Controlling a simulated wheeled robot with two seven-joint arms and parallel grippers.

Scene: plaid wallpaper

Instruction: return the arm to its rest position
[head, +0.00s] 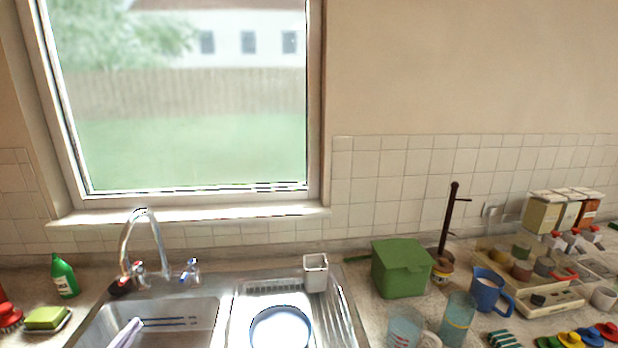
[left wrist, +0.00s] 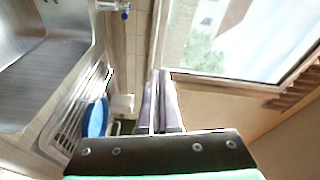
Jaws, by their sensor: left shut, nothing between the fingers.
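My left gripper (head: 135,323) shows in the head view as pale lilac fingers at the bottom left, in front of the sink basin (head: 200,310). In the left wrist view my left gripper (left wrist: 160,76) has its two long fingers side by side, shut with nothing between them. It points toward the wall and the window (left wrist: 215,45), and no object touches the fingertips. The rest of the left arm is out of the head view. My right gripper is in neither view.
A tap (head: 145,235) rises behind the basin. A blue-rimmed dish (head: 281,328) and a white cup (head: 315,273) are on the drainer. A green bottle (head: 64,277) and sponge (head: 46,318) stand left. A green box (head: 402,267), blue mug (head: 489,291) and glasses crowd the right counter.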

